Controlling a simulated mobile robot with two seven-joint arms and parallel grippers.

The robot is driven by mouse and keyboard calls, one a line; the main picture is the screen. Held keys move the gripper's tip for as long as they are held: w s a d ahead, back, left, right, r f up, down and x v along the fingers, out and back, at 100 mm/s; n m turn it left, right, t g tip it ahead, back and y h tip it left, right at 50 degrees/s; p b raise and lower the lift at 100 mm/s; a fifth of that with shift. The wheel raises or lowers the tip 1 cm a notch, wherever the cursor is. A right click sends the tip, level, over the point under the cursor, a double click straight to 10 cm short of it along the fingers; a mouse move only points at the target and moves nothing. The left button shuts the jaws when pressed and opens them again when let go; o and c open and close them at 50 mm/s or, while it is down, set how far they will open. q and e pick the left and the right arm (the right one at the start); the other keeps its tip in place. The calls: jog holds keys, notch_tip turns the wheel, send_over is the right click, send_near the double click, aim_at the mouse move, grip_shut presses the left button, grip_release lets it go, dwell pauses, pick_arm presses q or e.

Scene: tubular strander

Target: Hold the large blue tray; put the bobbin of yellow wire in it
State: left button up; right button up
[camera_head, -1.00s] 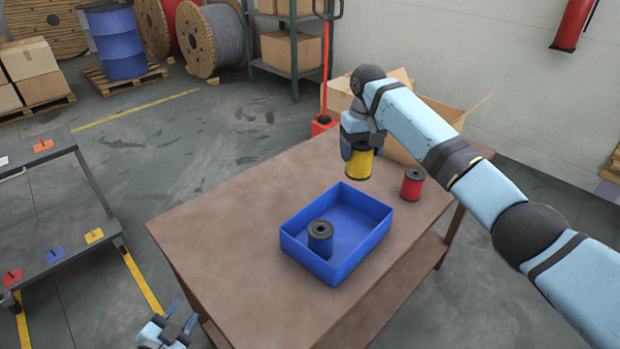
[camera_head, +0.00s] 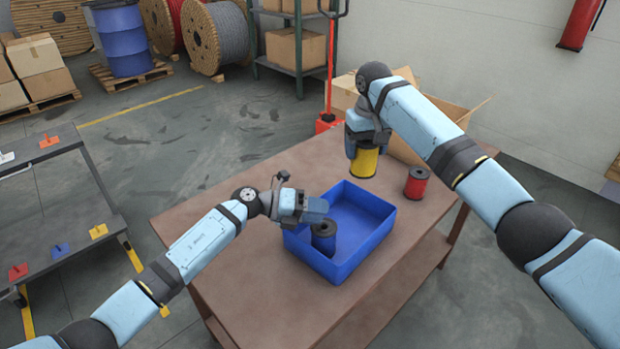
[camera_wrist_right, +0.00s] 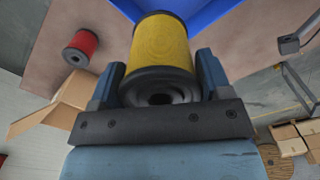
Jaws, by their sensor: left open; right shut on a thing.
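The large blue tray (camera_head: 352,258) stands on the brown table. A bobbin of blue wire (camera_head: 323,240) stands upright inside its left part. My right gripper (camera_head: 366,143) is shut on the bobbin of yellow wire (camera_head: 364,163) and holds it above the table, behind the tray's far right side. The yellow bobbin fills the middle of the right wrist view (camera_wrist_right: 161,50), between the two fingers. My left gripper (camera_head: 318,208) is open at the tray's left rim, near the blue bobbin. Whether its fingers straddle the rim or touch it I cannot tell.
A bobbin of red wire (camera_head: 416,182) stands on the table (camera_head: 240,210) right of the tray. Open cardboard boxes (camera_head: 420,125) are behind the table. A grey cart (camera_head: 60,215) stands at the left. The tray's right part is empty.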

pick_arm(q)
jog(key=w+d+m+y, duration=0.1)
jog(key=w+d+m+g+y, duration=0.1)
jog(key=y, duration=0.1)
jog(key=shift+w+r+m+g+y, duration=0.3)
jog(key=shift+w+r, duration=0.1)
jog(key=w+a+y, duration=0.1)
jog(key=w+y, duration=0.1)
jog(key=y, duration=0.1)
jog(key=w+a+r+m+y, duration=0.1)
jog(key=w+a+y, duration=0.1)
jog(key=y, duration=0.2)
jog(key=w+a+y, duration=0.1)
jog(key=w+y, duration=0.1)
jog(key=y, duration=0.1)
jog(key=shift+a+r+y, duration=0.2)
jog(key=shift+r+y, duration=0.2)
jog(key=f, duration=0.7)
jog(key=w+f, duration=0.1)
jog(key=f, duration=0.3)
jog(key=shift+d+f, duration=0.35)
grip_shut()
pick_arm(e)
notch_tip(320, 180, down, 10)
jog(key=shift+r, duration=0.2)
